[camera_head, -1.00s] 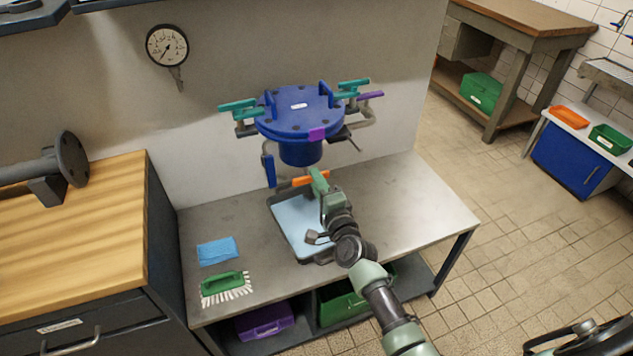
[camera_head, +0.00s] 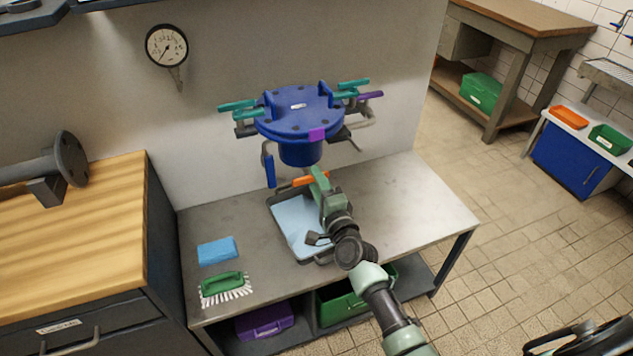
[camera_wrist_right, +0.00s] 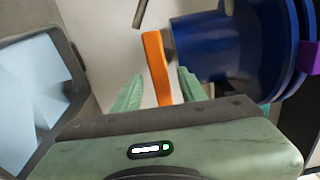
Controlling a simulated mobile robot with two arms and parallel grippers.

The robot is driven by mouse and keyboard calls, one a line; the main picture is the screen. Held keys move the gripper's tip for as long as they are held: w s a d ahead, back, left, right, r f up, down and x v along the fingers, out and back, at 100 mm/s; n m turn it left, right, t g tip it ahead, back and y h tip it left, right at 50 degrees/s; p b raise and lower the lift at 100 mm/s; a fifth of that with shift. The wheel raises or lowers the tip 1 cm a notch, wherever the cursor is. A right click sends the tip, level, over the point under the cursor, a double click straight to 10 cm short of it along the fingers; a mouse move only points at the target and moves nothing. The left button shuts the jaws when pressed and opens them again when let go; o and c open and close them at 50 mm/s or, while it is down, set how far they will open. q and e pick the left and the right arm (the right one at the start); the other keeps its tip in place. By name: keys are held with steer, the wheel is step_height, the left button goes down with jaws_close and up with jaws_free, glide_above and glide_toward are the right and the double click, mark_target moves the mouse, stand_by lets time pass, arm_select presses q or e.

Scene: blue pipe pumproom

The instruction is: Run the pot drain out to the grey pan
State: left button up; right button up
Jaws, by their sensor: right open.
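The blue pot (camera_head: 300,125), a round flanged vessel, is fixed at the wall above the steel bench. An orange lever (camera_head: 304,180) sits low under it; in the right wrist view the lever (camera_wrist_right: 157,68) stands beside the pot's blue body (camera_wrist_right: 215,50). The grey pan (camera_head: 293,215) lies on the bench below, its inside pale blue; it also shows at the left of the right wrist view (camera_wrist_right: 30,95). My right gripper (camera_head: 316,174) is open, with the orange lever between its green fingertips (camera_wrist_right: 155,88) and gaps showing on both sides. My left gripper is not in view.
Teal levers (camera_head: 238,105), a purple lever (camera_head: 370,95) and a blue lever (camera_head: 269,168) surround the pot. A blue sponge (camera_head: 217,250) and green brush (camera_head: 222,283) lie at the bench's left. The bench's right side (camera_head: 420,200) is clear.

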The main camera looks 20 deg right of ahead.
steer(key=s, duration=0.7)
steer(key=shift+s+d, duration=0.15)
steer(key=shift+s, duration=0.1)
